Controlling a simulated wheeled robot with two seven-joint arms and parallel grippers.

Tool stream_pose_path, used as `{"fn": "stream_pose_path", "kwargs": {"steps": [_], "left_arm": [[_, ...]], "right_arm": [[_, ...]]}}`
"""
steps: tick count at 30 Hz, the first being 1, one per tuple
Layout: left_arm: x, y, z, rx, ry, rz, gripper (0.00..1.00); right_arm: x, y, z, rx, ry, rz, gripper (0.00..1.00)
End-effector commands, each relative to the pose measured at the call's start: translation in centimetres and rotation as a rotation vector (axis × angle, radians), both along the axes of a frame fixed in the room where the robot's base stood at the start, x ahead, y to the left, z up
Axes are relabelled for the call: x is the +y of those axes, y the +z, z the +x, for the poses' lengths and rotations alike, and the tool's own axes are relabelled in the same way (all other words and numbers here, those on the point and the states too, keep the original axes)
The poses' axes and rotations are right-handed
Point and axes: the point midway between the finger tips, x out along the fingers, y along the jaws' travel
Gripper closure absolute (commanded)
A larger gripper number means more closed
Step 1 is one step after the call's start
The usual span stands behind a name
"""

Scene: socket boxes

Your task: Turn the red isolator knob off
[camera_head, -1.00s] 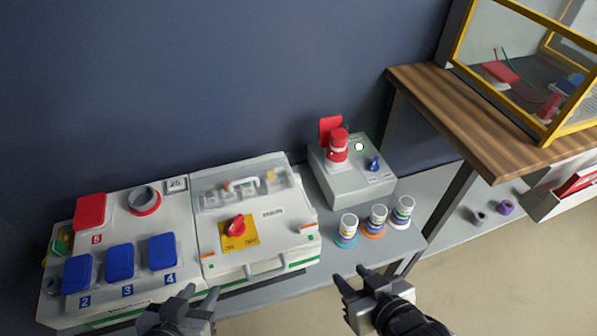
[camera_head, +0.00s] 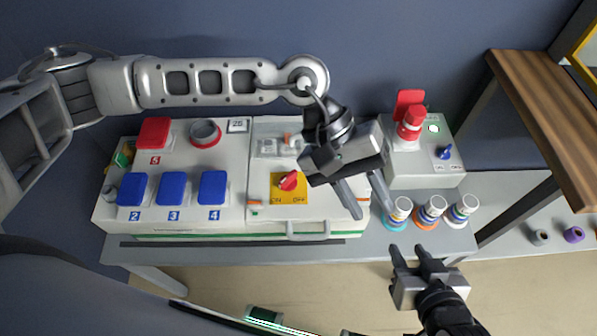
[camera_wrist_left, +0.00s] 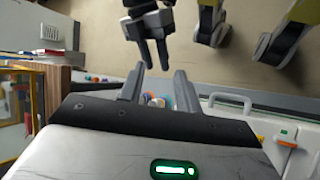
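The red isolator knob (camera_head: 289,181) sits on a yellow plate (camera_head: 289,198) marked ON at left and OFF at right. The plate is on the white isolator box (camera_head: 262,219). The knob is tilted, but its exact pointing is hard to tell. My left gripper (camera_head: 364,200) is open and empty over the box's right end, right of the knob and not touching it. Its spread fingers also show in the left wrist view (camera_wrist_left: 158,90), where the knob is not visible. My right gripper (camera_head: 411,252) is open and empty in front of the bench, below the bottles.
Left of the isolator is a panel with blue covers (camera_head: 172,189) and a red cover (camera_head: 154,132). A grey box (camera_head: 420,172) with a red button (camera_head: 411,123) stands at right. Three bottles (camera_head: 430,211) stand before it. A wooden shelf (camera_head: 545,105) is far right.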

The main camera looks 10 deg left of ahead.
Motion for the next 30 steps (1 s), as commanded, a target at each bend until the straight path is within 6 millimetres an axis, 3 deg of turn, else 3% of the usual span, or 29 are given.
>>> {"fn": "stream_pose_path", "kwargs": {"steps": [1, 3, 6, 9, 13, 17, 30], "left_arm": [[3.2, -0.8, 2.6, -0.167, -0.103, 0.113, 0.66], [7.1, -1.4, 5.5, -0.331, -0.238, 0.254, 0.66], [11.6, -1.1, 8.6, -0.472, -0.379, 0.415, 0.66], [14.3, -0.5, 10.4, -0.535, -0.459, 0.511, 0.66], [15.4, -0.8, 11.0, -0.557, -0.497, 0.552, 0.66], [15.4, -2.6, 10.9, -0.553, -0.498, 0.551, 0.66], [15.3, -12.0, 10.8, -0.552, -0.496, 0.547, 0.66]], "right_arm": [[0.0, 0.0, 0.0, 0.0, -0.001, 0.002, 0.64], [0.0, 0.0, 0.0, -0.002, -0.002, 0.003, 0.64], [0.1, 0.1, 0.1, -0.003, -0.004, 0.006, 0.64], [0.1, 0.2, 0.1, -0.005, -0.006, 0.009, 0.64], [0.1, 0.3, 0.1, -0.004, -0.006, 0.01, 0.64], [0.1, 0.4, 0.1, -0.005, -0.006, 0.008, 0.64], [0.0, 0.1, -0.2, 0.009, -0.003, -0.005, 0.64]]}}
